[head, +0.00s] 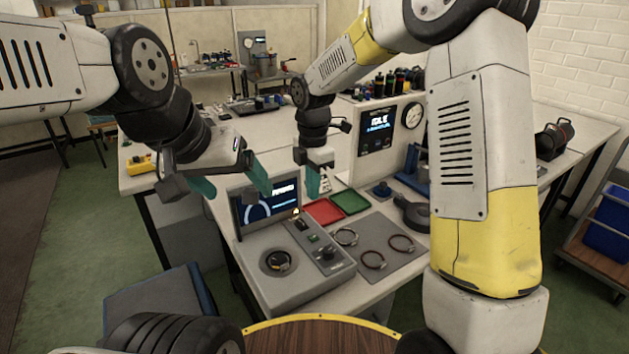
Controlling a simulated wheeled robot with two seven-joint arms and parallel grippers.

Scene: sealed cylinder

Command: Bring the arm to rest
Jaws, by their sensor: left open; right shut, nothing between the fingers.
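My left gripper (230,182) hangs at the left of the bench, its teal fingers spread apart and empty. It is in front of and above the grey console (300,283), near the console's blue-lit screen (268,206). My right gripper (313,183) points down over the bench near the red tray (324,211), its teal fingers together with nothing seen between them.
A green tray (350,202) sits beside the red one. A display panel with a gauge (412,116) stands behind. A cart with blue bins (610,222) is at far right. Green floor (90,235) is clear at left.

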